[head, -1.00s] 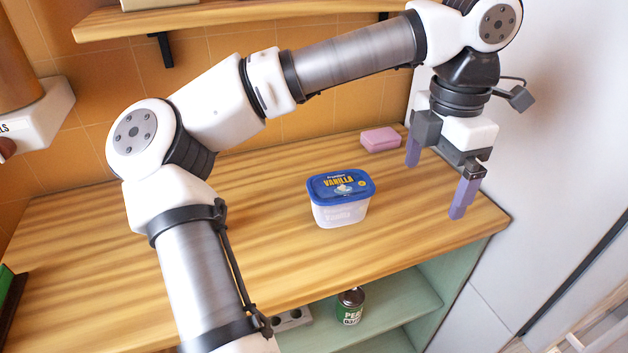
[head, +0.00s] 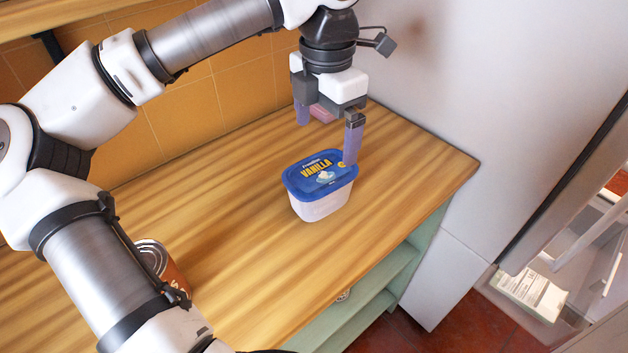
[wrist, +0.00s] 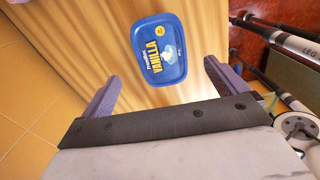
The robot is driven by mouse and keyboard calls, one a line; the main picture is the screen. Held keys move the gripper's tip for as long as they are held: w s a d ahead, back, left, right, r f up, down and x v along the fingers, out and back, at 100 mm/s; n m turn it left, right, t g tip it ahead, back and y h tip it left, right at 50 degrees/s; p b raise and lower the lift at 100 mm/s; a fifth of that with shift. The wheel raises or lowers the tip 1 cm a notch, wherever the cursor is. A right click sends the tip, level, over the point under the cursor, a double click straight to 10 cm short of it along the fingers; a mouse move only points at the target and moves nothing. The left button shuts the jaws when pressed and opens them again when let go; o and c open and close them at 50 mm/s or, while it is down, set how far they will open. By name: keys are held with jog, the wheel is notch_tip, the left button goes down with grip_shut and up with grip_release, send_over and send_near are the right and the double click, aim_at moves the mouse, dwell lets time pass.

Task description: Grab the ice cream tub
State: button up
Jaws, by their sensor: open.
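The ice cream tub (head: 322,207) stands upright on the wooden counter, with a white body and a blue lid marked VANILLA. My gripper (head: 328,143) is open and empty, its purple fingers pointing down, above and just behind the tub. In the head view the nearer finger overlaps the lid's right rear edge; I cannot tell if it touches. In the wrist view the blue lid of the tub (wrist: 160,50) lies ahead of the gap between the two fingertips of my gripper (wrist: 161,80), not between them.
The wooden counter (head: 240,165) is clear around the tub. A can (head: 160,262) stands at the front left, partly behind my arm. A tiled wall (head: 170,120) is behind, and a pale wall or cabinet side (head: 430,110) is right.

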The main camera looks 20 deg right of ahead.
aim_at(321, 171)
notch_tip(321, 171, down, 6)
jog(key=shift+r+p, duration=0.1)
jog(key=shift+p, duration=0.2)
jog(key=f, duration=0.1)
jog(key=f+p, duration=0.1)
jog(key=f, duration=0.2)
jog(key=shift+s+a+f+p, duration=0.15)
jog(key=shift+s+a+p, duration=0.05)
jog(key=shift+a+p, duration=0.15)
jog(key=shift+f, duration=0.5)
jog(key=c, duration=1.1)
